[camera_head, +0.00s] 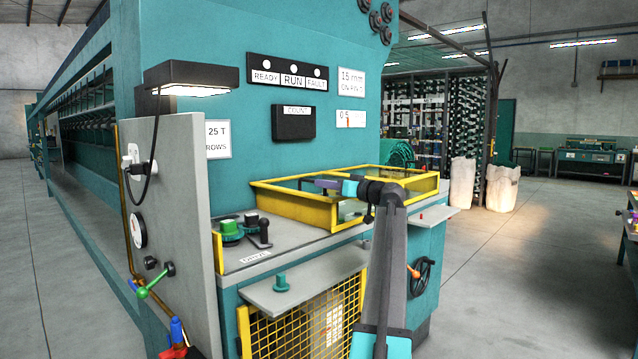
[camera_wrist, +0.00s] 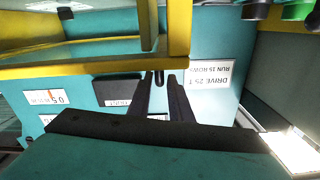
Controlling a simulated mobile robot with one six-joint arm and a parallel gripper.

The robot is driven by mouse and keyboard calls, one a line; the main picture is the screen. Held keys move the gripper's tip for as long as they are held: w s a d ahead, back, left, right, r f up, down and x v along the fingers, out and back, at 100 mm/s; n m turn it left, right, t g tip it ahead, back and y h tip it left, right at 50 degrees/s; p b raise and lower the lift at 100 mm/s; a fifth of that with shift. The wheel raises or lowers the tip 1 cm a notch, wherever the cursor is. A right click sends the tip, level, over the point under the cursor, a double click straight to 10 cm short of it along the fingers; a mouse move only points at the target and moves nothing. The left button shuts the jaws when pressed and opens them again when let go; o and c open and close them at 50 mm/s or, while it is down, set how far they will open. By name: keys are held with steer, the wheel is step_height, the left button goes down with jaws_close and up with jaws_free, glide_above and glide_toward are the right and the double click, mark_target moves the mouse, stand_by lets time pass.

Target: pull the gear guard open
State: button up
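The gear guard appears to be the yellow-framed cover with clear panels (camera_head: 290,207) on the machine's bench top; it looks lowered over the bench. My gripper (camera_head: 328,184) is above the guard in the head view, its fingers too small there to make out. In the wrist view, the two dark fingers of my gripper (camera_wrist: 160,78) stand apart, with a gap and nothing clearly held between them. A yellow frame bar (camera_wrist: 95,68) crosses just beyond the fingertips. I cannot tell whether they touch it. A handle on the guard is not clearly visible.
A grey side panel (camera_head: 170,215) with a lamp (camera_head: 190,78) above stands at the left. A grey shelf (camera_head: 305,292) juts out in front. The floor at right is open.

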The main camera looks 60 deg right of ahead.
steer(key=s+a, duration=0.1)
steer(key=s, duration=0.7)
steer(key=shift+p, duration=0.45)
steer(key=shift+a, duration=0.1)
